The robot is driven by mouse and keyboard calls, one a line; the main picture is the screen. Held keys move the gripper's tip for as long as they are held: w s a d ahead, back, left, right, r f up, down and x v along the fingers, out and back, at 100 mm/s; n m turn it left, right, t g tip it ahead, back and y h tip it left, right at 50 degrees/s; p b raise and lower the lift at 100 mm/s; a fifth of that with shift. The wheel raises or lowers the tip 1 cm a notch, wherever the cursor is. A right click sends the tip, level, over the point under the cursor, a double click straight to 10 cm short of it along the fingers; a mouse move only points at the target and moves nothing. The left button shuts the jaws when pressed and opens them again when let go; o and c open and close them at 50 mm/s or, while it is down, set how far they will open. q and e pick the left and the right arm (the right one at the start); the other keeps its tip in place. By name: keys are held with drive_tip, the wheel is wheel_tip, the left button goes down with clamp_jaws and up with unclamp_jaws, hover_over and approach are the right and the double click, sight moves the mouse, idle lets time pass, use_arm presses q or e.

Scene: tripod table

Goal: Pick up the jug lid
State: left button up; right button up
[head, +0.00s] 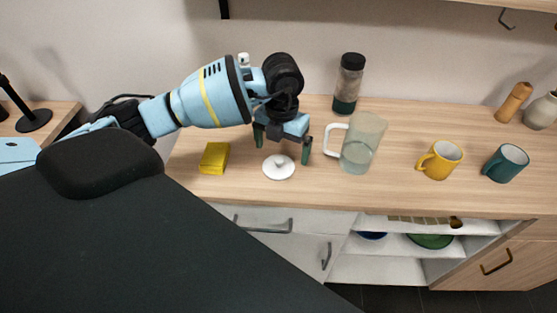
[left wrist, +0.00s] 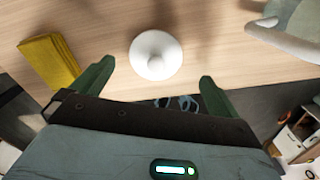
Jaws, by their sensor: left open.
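The jug lid (head: 279,167) is a round white disc with a small knob, lying on the wooden countertop. In the left wrist view the lid (left wrist: 156,54) shows beyond and between the fingertips. My left gripper (head: 282,147) is open and empty, pointing down with its green fingers apart above the lid; it also shows in the left wrist view (left wrist: 156,78). The clear jug (head: 362,143) with a white handle stands to the right of the gripper, without a lid on it. My right gripper is not in view.
A dark-capped bottle (head: 349,83) stands behind the jug. A yellow mug (head: 439,160) and a teal mug (head: 505,163) stand further right. The counter's front edge is close in front of the lid.

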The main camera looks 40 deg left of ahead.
sight(278, 159)
use_arm(q)
drive_tip(key=f, duration=0.3)
drive_tip(key=shift+s+a+f, duration=0.3)
drive_tip(key=shift+a+f, duration=0.05)
drive_tip(key=shift+f, duration=0.45)
drive_tip(key=c, duration=1)
